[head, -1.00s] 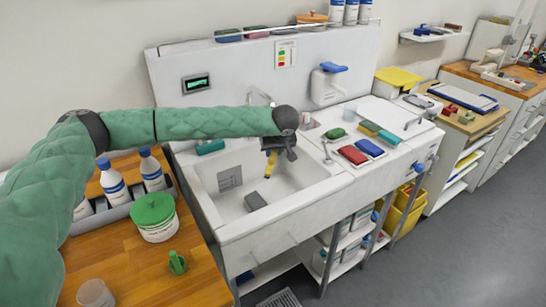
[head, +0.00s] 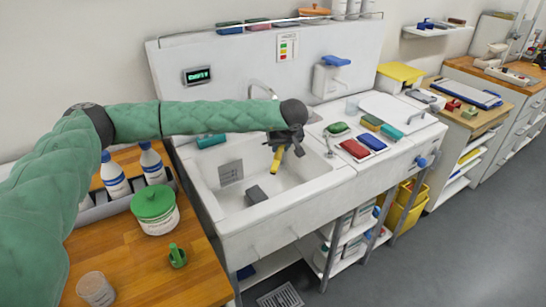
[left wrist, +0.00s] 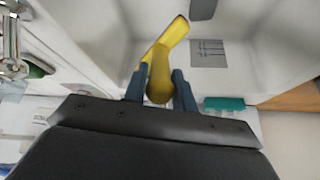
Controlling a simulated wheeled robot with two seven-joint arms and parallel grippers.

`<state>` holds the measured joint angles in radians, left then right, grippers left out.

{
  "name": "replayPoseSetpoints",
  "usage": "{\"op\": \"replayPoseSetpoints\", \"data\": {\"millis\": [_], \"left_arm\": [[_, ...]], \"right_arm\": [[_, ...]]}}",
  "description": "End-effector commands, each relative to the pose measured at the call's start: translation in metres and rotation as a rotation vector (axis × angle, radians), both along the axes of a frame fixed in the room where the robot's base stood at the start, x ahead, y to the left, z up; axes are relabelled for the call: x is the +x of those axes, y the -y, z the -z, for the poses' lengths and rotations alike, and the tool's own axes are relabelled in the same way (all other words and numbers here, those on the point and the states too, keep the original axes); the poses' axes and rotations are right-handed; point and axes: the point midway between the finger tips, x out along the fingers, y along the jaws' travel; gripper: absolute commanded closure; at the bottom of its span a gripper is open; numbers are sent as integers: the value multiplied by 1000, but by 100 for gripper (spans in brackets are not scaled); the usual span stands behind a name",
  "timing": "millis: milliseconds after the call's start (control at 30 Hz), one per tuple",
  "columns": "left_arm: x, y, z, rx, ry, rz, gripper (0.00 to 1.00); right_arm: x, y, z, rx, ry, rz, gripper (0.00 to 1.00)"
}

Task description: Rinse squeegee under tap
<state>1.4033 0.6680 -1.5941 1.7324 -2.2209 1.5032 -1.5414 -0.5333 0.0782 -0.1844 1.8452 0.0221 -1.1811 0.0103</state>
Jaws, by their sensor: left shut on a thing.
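My left gripper (head: 287,141) is shut on the yellow squeegee (head: 277,158) and holds it over the white sink basin (head: 311,184). In the left wrist view, the fingers (left wrist: 159,84) close on the near end of the squeegee (left wrist: 160,62), and its far end is bent to one side. The squeegee hangs tilted, apart from the basin floor. A chrome tap (head: 264,89) curves up at the back of the sink, partly hidden by my left arm. No water stream can be made out. My right gripper is not in view.
A dark grey block (head: 255,195) lies in the basin. Red (head: 354,149) and blue (head: 372,142) pads lie on the counter right of the sink. A green-lidded tub (head: 155,215) and several bottles stand on the wooden counter at left.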

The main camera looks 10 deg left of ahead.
Motion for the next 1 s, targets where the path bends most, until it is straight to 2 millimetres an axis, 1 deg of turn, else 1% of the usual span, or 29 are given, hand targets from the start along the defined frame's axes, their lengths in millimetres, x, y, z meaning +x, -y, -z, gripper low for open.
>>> {"op": "replayPoseSetpoints", "data": {"millis": [800,1000], "left_arm": [[-45,27,0,-1,0,0,94],[-53,32,0,0,1,-1,94]], "right_arm": [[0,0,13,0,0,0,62],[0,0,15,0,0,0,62]]}}
